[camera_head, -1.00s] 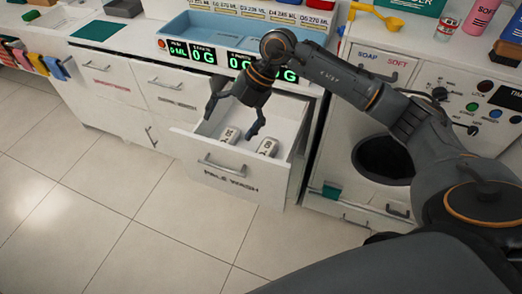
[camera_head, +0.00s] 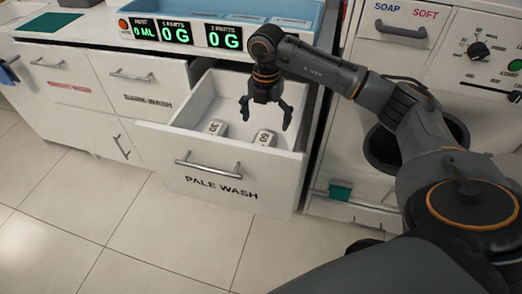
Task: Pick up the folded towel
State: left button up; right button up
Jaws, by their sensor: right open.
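Two small white items, the left one (camera_head: 215,128) marked "30" and the right one (camera_head: 264,138) with a dark "60"-like mark, lie in the open drawer (camera_head: 222,172) labelled "PALE WASH". I cannot tell whether either is the folded towel; nothing else in view is clearly a folded towel. My right gripper (camera_head: 265,113) is open and empty, its fingers pointing down over the drawer, above and behind the right item and apart from it. My left gripper is not in view.
A closed "DARK WASH" drawer (camera_head: 148,85) is to the left. A washer panel (camera_head: 470,60) and round dark opening (camera_head: 382,150) are to the right. A blue tray (camera_head: 240,12) and green readouts (camera_head: 178,35) stand above the drawer. The tiled floor (camera_head: 60,220) is clear.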

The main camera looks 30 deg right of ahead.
aim_at(262, 142)
notch_tip(262, 142, down, 4)
jog(key=shift+r, duration=0.1)
jog(key=f, duration=0.5)
jog(key=shift+w+a+f+b, duration=0.1)
jog(key=shift+w+a+b, duration=0.1)
jog(key=shift+a+b, duration=0.2)
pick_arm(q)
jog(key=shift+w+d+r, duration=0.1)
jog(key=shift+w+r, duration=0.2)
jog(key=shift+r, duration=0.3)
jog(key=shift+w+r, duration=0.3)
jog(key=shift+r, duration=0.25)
pick_arm(e)
jog(key=c, duration=1.3)
